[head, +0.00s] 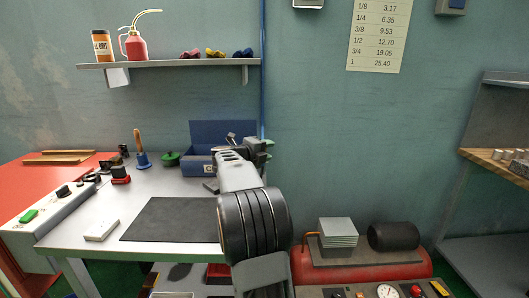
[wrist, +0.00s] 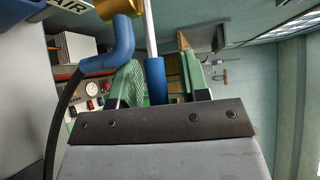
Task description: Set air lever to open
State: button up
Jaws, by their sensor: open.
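The air lever (wrist: 155,80) shows in the wrist view as a thin metal rod with a blue grip sleeve. It runs up toward a brass valve body (wrist: 114,7) at the top edge, beside a partly cut-off AIR label (wrist: 70,5). My gripper (wrist: 160,72) has its green fingers apart, one on each side of the blue sleeve. The lower end of the sleeve is hidden behind my gripper's dark plate. Whether either finger touches it is hard to tell. In the head view my gripper (head: 254,145) is by the wall pipe, and my arm hides the lever.
A blue elbow (wrist: 122,40) with a black hose hangs left of the lever. A blue pipe (head: 262,60) runs down the wall. An open blue toolbox (head: 198,165) stands on the bench (head: 85,215) close to my arm. A red compressor (head: 410,270) stands at lower right.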

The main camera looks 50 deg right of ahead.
jog(key=a+r+p, duration=0.1)
jog(key=a, duration=1.2)
jog(key=shift+w+a+r, duration=0.25)
jog(key=shift+a+r, duration=0.1)
jog(key=shift+r, duration=0.05)
